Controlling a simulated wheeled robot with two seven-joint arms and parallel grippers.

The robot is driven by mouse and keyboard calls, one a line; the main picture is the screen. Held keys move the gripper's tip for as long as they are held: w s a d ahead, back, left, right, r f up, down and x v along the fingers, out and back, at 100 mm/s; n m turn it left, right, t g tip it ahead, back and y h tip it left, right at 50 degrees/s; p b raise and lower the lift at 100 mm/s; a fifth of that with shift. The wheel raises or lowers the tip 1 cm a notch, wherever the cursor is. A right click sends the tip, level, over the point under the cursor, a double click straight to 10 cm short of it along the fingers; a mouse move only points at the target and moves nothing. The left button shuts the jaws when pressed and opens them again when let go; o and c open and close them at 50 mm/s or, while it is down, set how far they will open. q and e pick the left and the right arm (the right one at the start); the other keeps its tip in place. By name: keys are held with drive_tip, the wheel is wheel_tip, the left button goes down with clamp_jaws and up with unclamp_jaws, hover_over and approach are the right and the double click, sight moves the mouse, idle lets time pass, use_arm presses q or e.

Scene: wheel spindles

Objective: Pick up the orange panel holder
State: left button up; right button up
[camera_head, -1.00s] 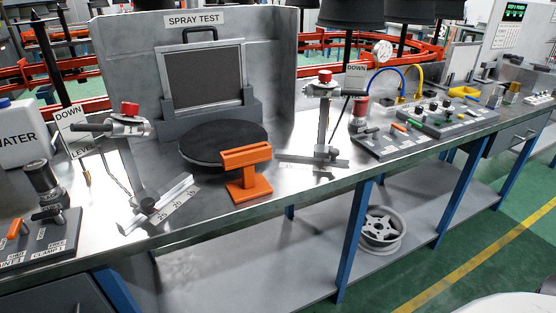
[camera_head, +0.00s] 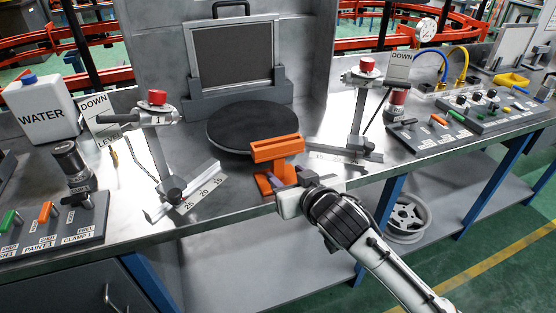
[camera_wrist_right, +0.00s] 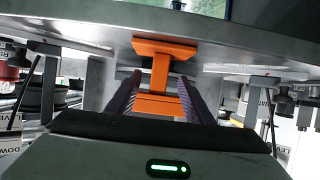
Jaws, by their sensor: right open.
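The orange panel holder (camera_head: 276,150) stands upright on the metal bench, in front of the black round turntable (camera_head: 252,127). My right gripper (camera_head: 276,182) comes in from the lower right and is at the holder's lower part in the head view. In the right wrist view the holder (camera_wrist_right: 165,48) shows its wide bar and its post, with the post between the two ribbed fingers of my right gripper (camera_wrist_right: 158,95). The fingers are apart, one on each side; I cannot tell whether either touches. My left gripper is not in view.
Clamp stands with red knobs flank the turntable, one at left (camera_head: 157,98) and one at right (camera_head: 367,66). A grey-framed panel (camera_head: 234,54) stands behind the turntable. A water canister (camera_head: 41,108) and a control board (camera_head: 60,225) are at left.

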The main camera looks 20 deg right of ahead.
sight(280, 165)
drive_tip(key=w, duration=0.5)
drive_tip(key=shift+a+f, duration=0.1)
drive_tip(key=shift+f, duration=0.3)
drive_tip(key=shift+w+f, duration=0.2)
drive_tip(key=shift+w, duration=0.25)
drive_tip(key=x, duration=0.4)
drive_tip(key=shift+w+a+f, duration=0.1)
drive_tip(key=shift+w+f, duration=0.1)
drive_tip(key=shift+w, duration=0.15)
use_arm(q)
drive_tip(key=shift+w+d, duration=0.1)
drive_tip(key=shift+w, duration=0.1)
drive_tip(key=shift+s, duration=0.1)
use_arm(e)
drive_tip(key=shift+r, duration=0.1)
clamp_jaws()
